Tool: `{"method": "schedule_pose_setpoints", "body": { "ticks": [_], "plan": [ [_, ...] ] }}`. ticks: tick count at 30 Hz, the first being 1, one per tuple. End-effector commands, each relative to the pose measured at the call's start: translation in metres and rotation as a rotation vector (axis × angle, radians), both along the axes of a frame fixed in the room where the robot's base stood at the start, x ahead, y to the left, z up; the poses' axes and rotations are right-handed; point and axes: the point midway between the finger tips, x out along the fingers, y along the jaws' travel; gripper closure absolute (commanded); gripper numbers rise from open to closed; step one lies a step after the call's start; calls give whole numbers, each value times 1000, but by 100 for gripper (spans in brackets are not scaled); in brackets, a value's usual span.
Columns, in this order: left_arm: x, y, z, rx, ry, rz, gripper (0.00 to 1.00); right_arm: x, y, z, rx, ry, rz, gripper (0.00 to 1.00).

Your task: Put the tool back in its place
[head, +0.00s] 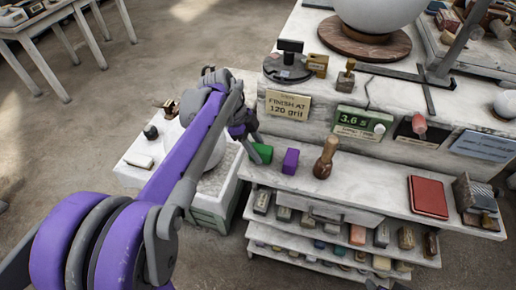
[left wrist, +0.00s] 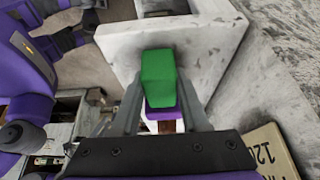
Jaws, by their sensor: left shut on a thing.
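My left gripper (head: 256,142) is at the left end of the marble shelf, in front of the upper slab. It is shut on a green block (head: 263,153). In the left wrist view the green block (left wrist: 158,80) sits between the two fingers. A purple block (head: 290,161) stands on the shelf just right of the green one, and part of it shows in the left wrist view (left wrist: 164,114). A wooden-handled tool (head: 326,158) stands upright farther right. Whether the green block touches the shelf I cannot tell. My right gripper is not in view.
A sign (head: 287,105) reads "FINISH AT 120 grit". A red flat book-like thing (head: 428,197) lies on the shelf's right part. Lower shelves hold several small blocks. A large pale sphere (head: 380,12) rests on a round wooden base (head: 364,42) above. Shelf space between the wooden tool and red thing is free.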

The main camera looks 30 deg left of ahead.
Motion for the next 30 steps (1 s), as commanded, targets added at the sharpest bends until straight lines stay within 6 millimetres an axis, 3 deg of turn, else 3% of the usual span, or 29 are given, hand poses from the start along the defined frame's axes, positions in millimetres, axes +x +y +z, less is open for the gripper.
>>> {"method": "schedule_pose_setpoints", "body": {
  "ticks": [8,9,15,25,30],
  "plan": [
    [0,0,-6,0,0,0,100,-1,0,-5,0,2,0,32],
    [0,0,-7,0,0,0,54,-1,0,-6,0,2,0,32],
    [0,0,-6,0,0,0,21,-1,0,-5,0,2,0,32],
    [0,1,-3,0,0,0,21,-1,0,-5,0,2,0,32],
    [-3,11,18,0,0,3,21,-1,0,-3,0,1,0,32]
  ]
}}
